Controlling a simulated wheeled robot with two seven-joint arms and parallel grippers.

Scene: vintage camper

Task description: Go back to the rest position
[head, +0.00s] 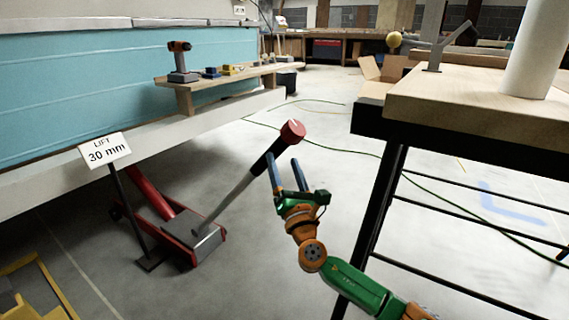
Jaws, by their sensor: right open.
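My right gripper (288,175) is open, with its two blue fingers pointing up and a little left. It is near the upper end of the jack handle (232,192), just below and beside the red knob (292,132). No object shows held between the fingers; whether a finger touches the handle I cannot tell. The red floor jack (190,236) stands on the floor at the left, under the edge of the teal camper body (90,90). My left gripper is not in view.
A sign reading "LIFT 30 mm" (105,150) stands before the jack. A wooden shelf (225,80) holds a drill (181,62). A workbench (450,95) with black legs stands close on the right of my right arm. A yellow frame (35,285) lies lower left. Open floor (320,95) lies behind.

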